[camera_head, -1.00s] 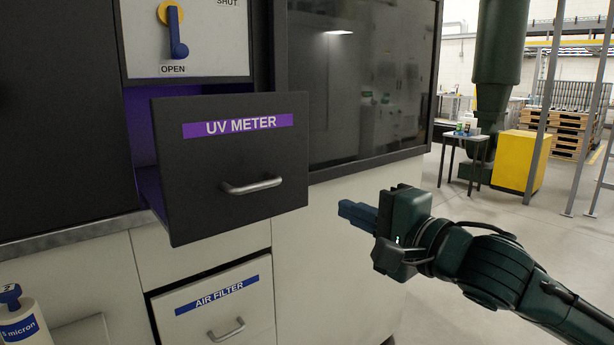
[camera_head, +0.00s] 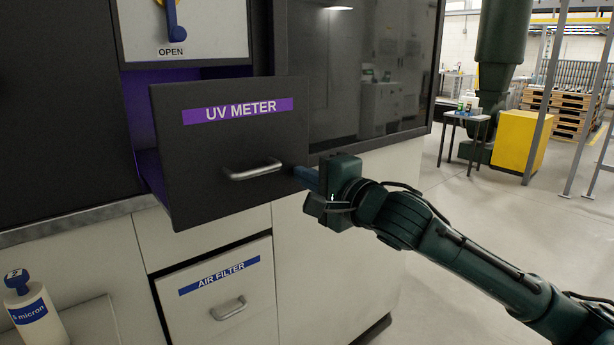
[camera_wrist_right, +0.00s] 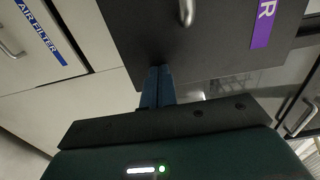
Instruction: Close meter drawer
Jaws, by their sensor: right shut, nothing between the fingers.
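The UV meter drawer (camera_head: 215,150) is a dark box front with a purple "UV METER" label and a silver handle (camera_head: 252,170). It stands pulled out of its purple-lined opening below the lever panel. My right gripper (camera_head: 298,173) is shut and empty, its blue fingertips at the right edge of the drawer front, right of the handle. In the right wrist view the shut fingers (camera_wrist_right: 158,80) point at the dark drawer front (camera_wrist_right: 190,50); whether they touch it I cannot tell. My left gripper is not in view.
The air filter drawer (camera_head: 218,290) is below, flush with the cabinet. A white bottle (camera_head: 34,310) stands at the lower left. The lever panel (camera_head: 185,32) is above the drawer. Open floor (camera_head: 470,240) lies to the right.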

